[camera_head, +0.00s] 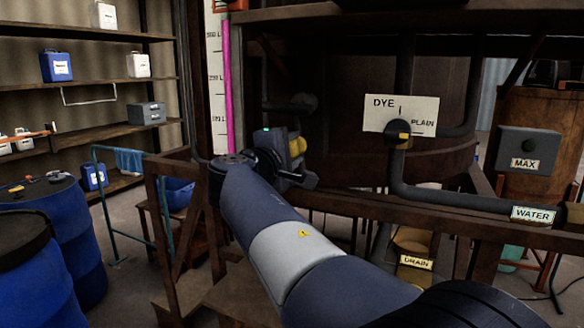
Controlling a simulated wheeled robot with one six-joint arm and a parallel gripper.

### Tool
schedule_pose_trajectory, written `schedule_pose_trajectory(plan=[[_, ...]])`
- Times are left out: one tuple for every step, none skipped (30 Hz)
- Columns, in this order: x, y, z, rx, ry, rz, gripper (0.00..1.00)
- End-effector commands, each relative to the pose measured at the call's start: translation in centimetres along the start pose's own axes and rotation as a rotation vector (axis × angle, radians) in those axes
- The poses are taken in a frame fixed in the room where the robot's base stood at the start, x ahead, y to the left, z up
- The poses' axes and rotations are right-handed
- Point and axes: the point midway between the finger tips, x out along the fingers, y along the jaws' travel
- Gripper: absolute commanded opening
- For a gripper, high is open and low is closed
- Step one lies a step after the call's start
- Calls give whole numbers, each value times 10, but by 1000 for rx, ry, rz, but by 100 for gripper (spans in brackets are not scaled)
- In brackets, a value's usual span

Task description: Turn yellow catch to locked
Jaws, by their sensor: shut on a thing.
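A yellow catch (297,147) shows just beyond my wrist, near the middle of the view, in front of the dark vat. My gripper (291,166) reaches in from below and is shut on the yellow catch. My wrist hides part of the fingers and the lower part of the catch. I see no locked marking beside the catch, so I cannot tell its setting.
A DYE/PLAIN plate (385,116) with a small yellow-marked knob, a MAX box (527,150) and WATER and DRAIN labels are to the right. A wooden rail (400,222) crosses below. Blue drums (70,230) and shelves stand left.

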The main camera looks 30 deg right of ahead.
Motion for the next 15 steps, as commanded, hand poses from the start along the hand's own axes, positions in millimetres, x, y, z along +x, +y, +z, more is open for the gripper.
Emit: schedule_pose_trajectory(plan=[[0,-6,-1,28,0,-2,15],[0,-6,-1,43,0,-2,15],[0,-5,-1,61,-1,-2,15],[0,-5,-1,75,-1,-2,15],[0,-5,-1,87,-1,-2,15],[0,-5,-1,100,-1,-2,15],[0,-4,-1,109,-1,-3,15],[0,-4,-1,117,-1,-3,15],[0,-4,0,127,-1,-3,15],[0,-4,0,133,-1,-3,15],[0,-4,0,139,-1,-3,15],[0,-3,0,144,-1,-3,15],[0,-3,0,148,-1,-3,15],[0,-3,0,150,-1,-4,15],[0,-3,0,153,-1,-4,15]])
